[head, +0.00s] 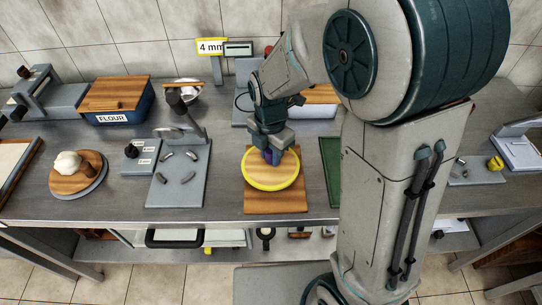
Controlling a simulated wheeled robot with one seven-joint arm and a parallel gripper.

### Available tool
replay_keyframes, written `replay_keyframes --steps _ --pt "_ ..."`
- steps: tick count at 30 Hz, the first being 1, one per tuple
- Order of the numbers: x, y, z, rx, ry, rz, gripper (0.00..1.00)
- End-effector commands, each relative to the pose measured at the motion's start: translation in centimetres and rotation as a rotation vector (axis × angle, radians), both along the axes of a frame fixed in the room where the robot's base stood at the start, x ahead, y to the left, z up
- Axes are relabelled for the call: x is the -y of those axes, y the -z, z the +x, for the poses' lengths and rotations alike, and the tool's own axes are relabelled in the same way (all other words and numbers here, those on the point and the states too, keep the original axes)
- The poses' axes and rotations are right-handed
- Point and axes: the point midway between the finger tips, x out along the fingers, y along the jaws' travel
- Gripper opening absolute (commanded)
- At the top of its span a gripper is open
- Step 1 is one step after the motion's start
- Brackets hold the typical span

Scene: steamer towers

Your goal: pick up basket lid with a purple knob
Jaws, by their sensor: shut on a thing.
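The basket lid (258,180) is a round tan disc with a yellow rim. It is in the middle of the head view, over a square wooden board (276,206) on the steel table. Its purple knob (267,157) shows only in part, between my gripper's fingers. My gripper (272,155) points down at the centre of the lid and is shut on the knob. I cannot tell whether the lid rests on the board or is a little above it.
A grey press (180,180) stands left of the board. A green mat (331,170) lies to the right, partly behind my arm. A flour box (117,102), a white bowl (187,90) and a sign (211,47) stand further back. A round board with dough (67,162) is at left.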

Motion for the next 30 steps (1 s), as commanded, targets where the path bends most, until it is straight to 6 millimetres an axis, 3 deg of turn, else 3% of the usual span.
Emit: replay_keyframes --steps 8,21,30 --pt "0.0 -3.7 0.1 0.006 0.002 0.004 0.0" --pt "9.1 -9.2 -1.4 0.002 0.004 0.002 0.0" --pt "11.4 -10.7 -1.8 0.0 0.0 0.001 0.0"
